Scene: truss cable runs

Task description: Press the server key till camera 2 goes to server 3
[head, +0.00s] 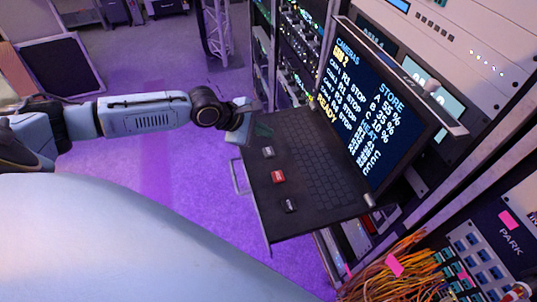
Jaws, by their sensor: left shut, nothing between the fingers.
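A pull-out console in the rack has a dark key tray (262,215) and a tilted screen (375,115). The screen reads CAMERAS, with a yellow line below it that seems to name camera 2, several rows with STOP, and READY in yellow. STORE and HEAT stand at its right; the small text is hard to read. On the tray's left part are a grey key (268,152), a red key (278,177) and a dark key (289,204); their labels are unreadable. A greenish patch (263,130) lies beside my left gripper (243,135), which is shut and empty at the tray's far-left corner; contact cannot be told. My right gripper is out of view.
A keyboard (315,170) lies between the keys and the screen. A metal handle (238,177) sticks out from the tray's left edge. Orange cables (405,270) and a panel marked PARK (510,240) are at bottom right. Purple floor (180,185) is open at left.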

